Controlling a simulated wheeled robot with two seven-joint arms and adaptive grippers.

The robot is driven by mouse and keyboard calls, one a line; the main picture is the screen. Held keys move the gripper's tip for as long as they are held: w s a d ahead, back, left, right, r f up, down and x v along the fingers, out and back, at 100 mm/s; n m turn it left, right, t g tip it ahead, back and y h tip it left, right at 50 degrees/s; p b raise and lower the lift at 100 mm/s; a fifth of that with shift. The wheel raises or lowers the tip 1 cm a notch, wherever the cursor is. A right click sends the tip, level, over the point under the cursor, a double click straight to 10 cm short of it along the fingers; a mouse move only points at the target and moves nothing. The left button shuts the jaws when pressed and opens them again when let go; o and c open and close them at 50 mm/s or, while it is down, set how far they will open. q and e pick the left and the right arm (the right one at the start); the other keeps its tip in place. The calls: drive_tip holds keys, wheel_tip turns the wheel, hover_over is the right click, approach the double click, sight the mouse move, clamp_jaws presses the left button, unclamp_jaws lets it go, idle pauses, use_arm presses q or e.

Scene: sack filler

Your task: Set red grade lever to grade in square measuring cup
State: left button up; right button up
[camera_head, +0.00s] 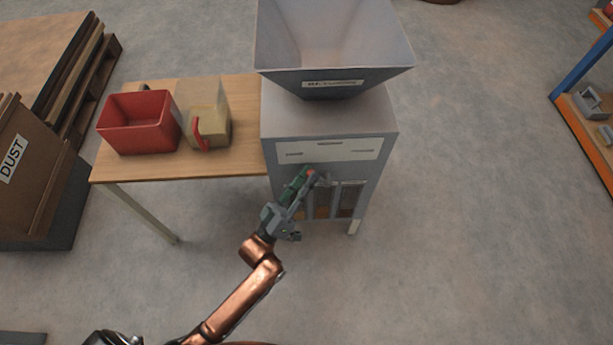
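The square measuring cup (208,125) stands on the wooden table, left of the grey sack filler (328,112). It looks clear-walled, with tan material inside and a red handle on its front. My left gripper (309,180) is at the front of the filler, just below its white label panel. A small red spot, which may be the red grade lever (311,173), shows at its fingertips. The gripper hides most of the lever and its setting. I cannot tell whether the fingers are closed on it. My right gripper is not in view.
A red bin (139,122) stands beside the cup on the wooden table (180,166). The filler has a wide hopper (333,45) on top and dark window slots low on its front. A crate marked DUST (35,185) stands at left, an orange-blue rack (580,128) at right. The floor between is clear.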

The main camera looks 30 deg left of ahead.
use_arm(q)
drive_tip(key=v, duration=1.2)
idle(0.6)
